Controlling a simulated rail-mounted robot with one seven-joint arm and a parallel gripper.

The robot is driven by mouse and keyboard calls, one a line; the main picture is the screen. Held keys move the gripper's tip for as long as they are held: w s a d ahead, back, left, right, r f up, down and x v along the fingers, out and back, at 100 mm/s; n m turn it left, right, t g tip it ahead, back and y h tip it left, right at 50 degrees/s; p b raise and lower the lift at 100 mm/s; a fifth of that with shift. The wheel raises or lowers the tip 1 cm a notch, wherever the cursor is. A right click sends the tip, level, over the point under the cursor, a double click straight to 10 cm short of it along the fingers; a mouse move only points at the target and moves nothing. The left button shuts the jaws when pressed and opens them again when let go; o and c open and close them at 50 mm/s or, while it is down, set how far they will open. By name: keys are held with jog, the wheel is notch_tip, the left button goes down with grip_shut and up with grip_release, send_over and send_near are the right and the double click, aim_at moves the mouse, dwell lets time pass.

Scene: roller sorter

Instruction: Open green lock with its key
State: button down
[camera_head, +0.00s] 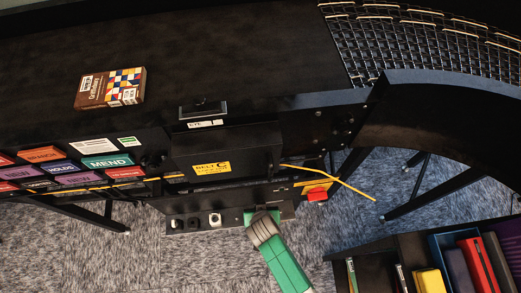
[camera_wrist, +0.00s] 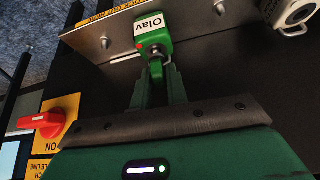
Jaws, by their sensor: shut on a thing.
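The green lock (camera_wrist: 153,36) carries a white label reading "Olav" and hangs at a metal plate in the wrist view. My gripper (camera_wrist: 157,80) is shut on the key. In the head view my gripper (camera_head: 262,222) is at the lower front bar of the sorter, and only a little green of the lock (camera_head: 249,217) shows beside it.
A white lock (camera_head: 215,219) hangs left of the green one; it also shows in the wrist view (camera_wrist: 288,12). A red rotary switch (camera_head: 317,195) is to the right, with a yellow cable (camera_head: 335,178) above. A bin of books (camera_head: 380,250) stands at lower right.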

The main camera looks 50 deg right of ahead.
jog(key=n+t+y+p, duration=0.1)
jog(key=n, duration=0.1)
jog(key=shift+r+n, duration=0.15)
jog(key=shift+n, duration=0.25)
jog(key=n, duration=0.1)
jog(key=n+y, duration=0.1)
jog(key=n, duration=0.1)
jog(key=shift+f+t+y, duration=0.25)
jog(key=shift+t+y, duration=0.05)
jog(key=shift+r+n, duration=0.1)
jog(key=shift+n, duration=0.5)
jog(key=shift+y, duration=0.3)
jog(key=shift+r+p, duration=2.15)
jog(key=shift+r, duration=0.4)
